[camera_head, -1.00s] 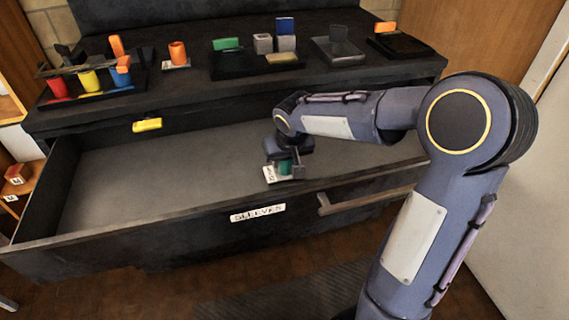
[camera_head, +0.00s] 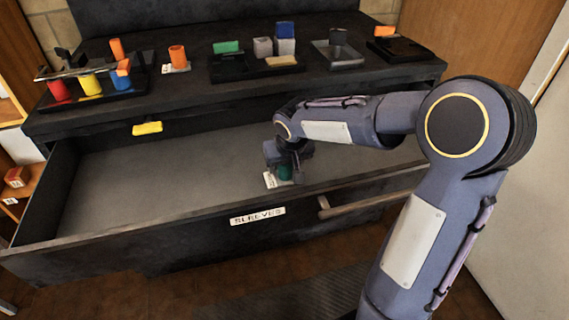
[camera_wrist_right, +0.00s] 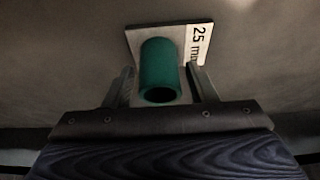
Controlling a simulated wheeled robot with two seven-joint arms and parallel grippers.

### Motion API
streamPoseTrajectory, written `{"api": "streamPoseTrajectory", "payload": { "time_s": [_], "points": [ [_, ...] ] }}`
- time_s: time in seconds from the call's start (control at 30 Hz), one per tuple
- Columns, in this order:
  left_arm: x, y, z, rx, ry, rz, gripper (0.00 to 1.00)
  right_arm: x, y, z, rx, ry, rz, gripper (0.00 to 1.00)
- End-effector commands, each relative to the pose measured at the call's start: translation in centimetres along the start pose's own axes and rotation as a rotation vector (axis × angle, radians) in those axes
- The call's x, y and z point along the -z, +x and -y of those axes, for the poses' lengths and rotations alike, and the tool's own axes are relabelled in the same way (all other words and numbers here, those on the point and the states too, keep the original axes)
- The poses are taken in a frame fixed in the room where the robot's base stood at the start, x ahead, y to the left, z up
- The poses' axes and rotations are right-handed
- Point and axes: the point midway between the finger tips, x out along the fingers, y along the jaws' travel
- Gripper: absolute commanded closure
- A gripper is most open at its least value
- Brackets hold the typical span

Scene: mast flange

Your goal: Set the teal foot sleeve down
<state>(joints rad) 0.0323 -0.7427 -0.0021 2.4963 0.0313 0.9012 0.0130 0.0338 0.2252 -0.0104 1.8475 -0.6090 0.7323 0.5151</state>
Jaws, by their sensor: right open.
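The teal foot sleeve (camera_wrist_right: 160,68) is a short hollow tube. It stands on a white card marked "25 m…" (camera_wrist_right: 197,42) inside the open drawer, and it also shows in the head view (camera_head: 285,173), partly hidden by my gripper. My right gripper (camera_wrist_right: 162,88) is open, with one finger on each side of the sleeve and a gap visible on both sides. In the head view my right gripper (camera_head: 284,168) reaches down into the drawer near its front wall. My left gripper is not in view.
A yellow piece (camera_head: 147,128) sits at the drawer's back. The bench above holds an orange sleeve (camera_head: 178,55) and several trays of coloured parts.

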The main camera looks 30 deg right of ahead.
Motion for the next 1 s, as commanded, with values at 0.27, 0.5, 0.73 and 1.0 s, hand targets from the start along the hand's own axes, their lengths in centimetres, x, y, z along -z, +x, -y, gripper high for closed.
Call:
{"api": "streamPoseTrajectory", "payload": {
  "time_s": [0.27, 0.5, 0.73, 1.0],
  "points": [
    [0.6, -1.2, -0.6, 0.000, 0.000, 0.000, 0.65, 0.2, -5.7, 0.0, 0.002, 0.000, -0.007, 0.48],
    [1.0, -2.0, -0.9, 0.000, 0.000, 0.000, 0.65, 0.1, -10.2, 0.0, 0.002, 0.000, -0.005, 0.48],
    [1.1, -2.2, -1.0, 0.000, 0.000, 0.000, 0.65, 0.0, -11.8, 0.0, 0.001, 0.000, -0.002, 0.48],
    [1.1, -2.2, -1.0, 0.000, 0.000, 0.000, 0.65, 0.0, -11.9, 0.0, 0.001, 0.000, -0.001, 0.48]
  ]
}}
